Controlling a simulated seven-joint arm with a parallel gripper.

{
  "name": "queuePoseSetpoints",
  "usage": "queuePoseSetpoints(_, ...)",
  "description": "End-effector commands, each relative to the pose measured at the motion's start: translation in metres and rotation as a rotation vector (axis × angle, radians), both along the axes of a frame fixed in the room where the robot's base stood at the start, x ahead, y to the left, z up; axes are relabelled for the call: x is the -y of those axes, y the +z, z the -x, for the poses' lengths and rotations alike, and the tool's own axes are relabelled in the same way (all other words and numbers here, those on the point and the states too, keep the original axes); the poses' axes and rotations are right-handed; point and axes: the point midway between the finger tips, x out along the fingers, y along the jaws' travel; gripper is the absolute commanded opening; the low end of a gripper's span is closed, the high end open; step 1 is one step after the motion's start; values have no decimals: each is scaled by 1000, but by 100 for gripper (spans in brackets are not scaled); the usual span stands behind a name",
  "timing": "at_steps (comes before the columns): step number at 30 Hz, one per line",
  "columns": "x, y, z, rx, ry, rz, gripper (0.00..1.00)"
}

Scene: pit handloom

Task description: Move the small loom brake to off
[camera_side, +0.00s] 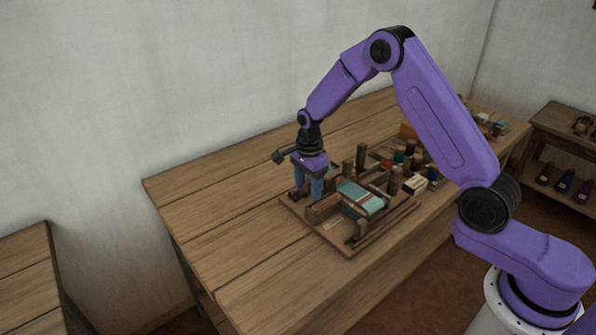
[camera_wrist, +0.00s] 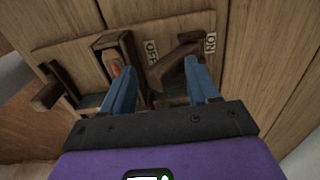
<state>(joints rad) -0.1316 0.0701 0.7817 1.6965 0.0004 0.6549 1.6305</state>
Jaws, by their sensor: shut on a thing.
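The small loom (camera_side: 340,210) sits on a wooden board on the table. My gripper (camera_side: 307,190) points down at its far-left end. In the wrist view, a dark wooden brake lever (camera_wrist: 172,66) shows between the two blue fingers of my gripper (camera_wrist: 160,74), its right part close to the right finger. My gripper is shut on the lever, though the exact contact is hard to see. The OFF label (camera_wrist: 151,50) is left of the lever and the ON label (camera_wrist: 211,44) is right of it. Which label the lever stands at is unclear.
Upright wooden posts (camera_side: 361,157) and a teal cloth (camera_side: 362,197) on the loom are right of my gripper. Spools (camera_side: 400,157) and small items lie farther right. The table's left part (camera_side: 215,205) is clear.

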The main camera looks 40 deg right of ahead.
Motion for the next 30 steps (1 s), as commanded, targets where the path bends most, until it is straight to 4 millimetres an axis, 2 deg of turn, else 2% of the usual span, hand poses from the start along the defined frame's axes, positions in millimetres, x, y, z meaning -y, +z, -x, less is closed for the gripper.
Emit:
queuePoseSetpoints(1,0,-5,7,-26,1,1,53)
queuePoseSetpoints(7,0,0,7,-24,0,1,53)
queuePoseSetpoints(30,1,60,3,-8,-1,1,53)
